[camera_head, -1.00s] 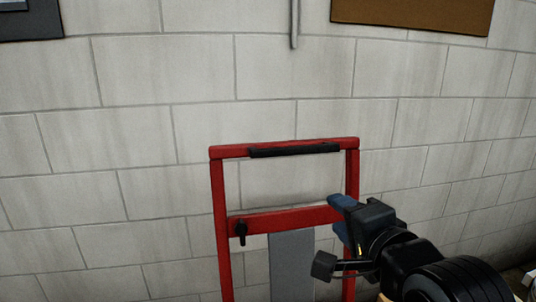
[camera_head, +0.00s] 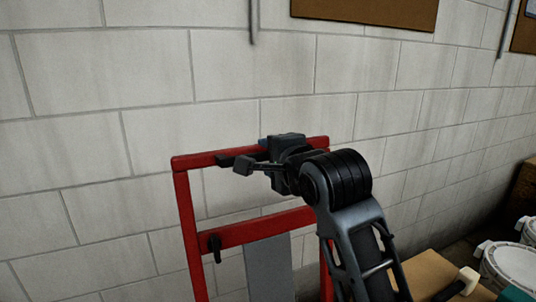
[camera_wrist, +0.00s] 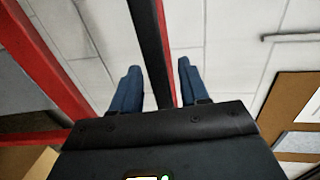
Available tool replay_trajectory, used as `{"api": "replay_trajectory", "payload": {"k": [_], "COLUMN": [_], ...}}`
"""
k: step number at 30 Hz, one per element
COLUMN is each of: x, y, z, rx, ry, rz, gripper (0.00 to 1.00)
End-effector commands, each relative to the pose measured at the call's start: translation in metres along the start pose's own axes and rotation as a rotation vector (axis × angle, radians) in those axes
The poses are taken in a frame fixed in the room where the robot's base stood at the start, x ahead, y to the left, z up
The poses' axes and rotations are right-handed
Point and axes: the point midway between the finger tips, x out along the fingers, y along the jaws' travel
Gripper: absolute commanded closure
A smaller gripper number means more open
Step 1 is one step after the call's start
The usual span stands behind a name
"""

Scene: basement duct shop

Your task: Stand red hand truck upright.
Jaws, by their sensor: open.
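The red hand truck (camera_head: 190,225) stands in front of the block wall, its frame rising from the bottom of the head view. Its foot is out of sight, so I cannot tell how far it leans. Its top bar carries a black grip (camera_head: 229,159), partly hidden by my gripper (camera_head: 266,143). In the wrist view my gripper (camera_wrist: 158,67) is open, with one blue finger on each side of the black grip (camera_wrist: 147,40) and red bar. A gap shows beside each finger. A red side rail (camera_wrist: 48,75) runs along the left.
The pale block wall (camera_head: 90,120) is close behind the truck. A brown board (camera_head: 370,10) hangs above. At the lower right are white buckets (camera_head: 515,265) and a tan box or surface (camera_head: 425,272). The wall left of the truck is clear.

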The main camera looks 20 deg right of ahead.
Motion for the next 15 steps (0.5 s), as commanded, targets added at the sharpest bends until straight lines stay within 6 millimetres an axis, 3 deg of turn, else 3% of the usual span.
{"api": "replay_trajectory", "payload": {"k": [10,15], "x": [0.0055,0.0053], "y": [0.0005,0.0005], "z": [-0.0002,-0.0003], "rx": [0.0,0.0], "ry": [0.0,0.001], "rz": [0.001,0.0], "gripper": [0.55,0.71]}}
